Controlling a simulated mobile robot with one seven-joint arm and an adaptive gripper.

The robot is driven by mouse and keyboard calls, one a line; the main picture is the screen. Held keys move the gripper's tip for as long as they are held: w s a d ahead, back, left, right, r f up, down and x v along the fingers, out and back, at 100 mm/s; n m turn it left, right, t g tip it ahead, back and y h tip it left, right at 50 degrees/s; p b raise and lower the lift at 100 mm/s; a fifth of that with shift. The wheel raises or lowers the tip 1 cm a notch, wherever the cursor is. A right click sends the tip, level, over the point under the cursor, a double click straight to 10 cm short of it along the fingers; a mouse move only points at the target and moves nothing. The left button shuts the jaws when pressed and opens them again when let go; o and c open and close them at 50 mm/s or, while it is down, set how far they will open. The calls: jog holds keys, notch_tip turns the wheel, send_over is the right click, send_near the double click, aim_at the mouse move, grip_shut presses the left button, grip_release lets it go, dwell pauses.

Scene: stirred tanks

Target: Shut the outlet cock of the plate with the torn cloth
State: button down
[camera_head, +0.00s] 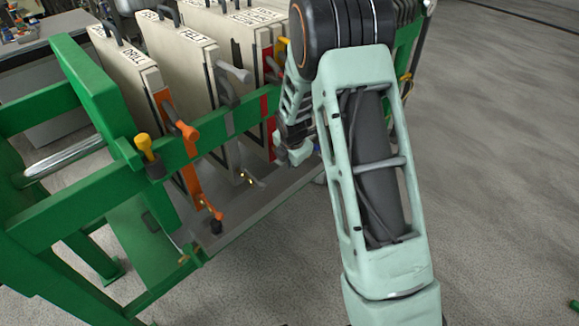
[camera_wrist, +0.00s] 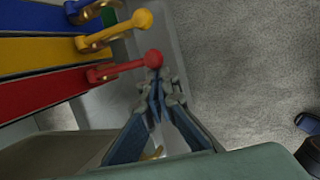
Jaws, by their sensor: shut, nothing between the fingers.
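In the wrist view my gripper (camera_wrist: 156,82) is shut and empty. Its fingertips are right at the round knob of the red outlet cock (camera_wrist: 130,66); I cannot tell if they touch. This cock sticks out from the end of the red plate (camera_wrist: 50,95). In the head view the red plate (camera_head: 267,110) stands behind the grey one, and my gripper (camera_head: 297,153) is low beside it, partly hidden by my arm. A pale cloth next to the red plate has a dark jagged mark (camera_head: 236,53), possibly the tear.
A yellow cock (camera_wrist: 115,30) and a blue cock (camera_wrist: 92,8) lie beyond the red one. The orange plate's cock (camera_head: 217,214) and the grey plate's cock (camera_head: 249,178) sit above the drip tray (camera_head: 225,235). A green rail (camera_head: 205,148) crosses the plates.

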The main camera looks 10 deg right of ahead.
jog(key=shift+r, duration=0.15)
jog(key=shift+r+g+p, duration=0.2)
jog(key=shift+g+p, duration=0.2)
jog(key=shift+p, duration=0.2)
jog(key=shift+r+h+p, duration=0.3)
jog(key=shift+h+p, duration=0.1)
jog(key=shift+p, duration=0.05)
jog(key=shift+g, duration=0.3)
jog(key=shift+w+a+r+p, duration=0.2)
jog(key=shift+w+r+p, duration=0.05)
jog(key=shift+r+p, duration=0.5)
jog(key=shift+w+a+r+p, duration=0.15)
jog(key=shift+w+r+p, duration=0.1)
jog(key=shift+r+p, duration=0.5)
jog(key=shift+w+a+r+p, duration=0.25)
jog(key=shift+r+p, duration=0.4)
jog(key=shift+p, duration=0.2)
jog(key=shift+w+r, duration=0.1)
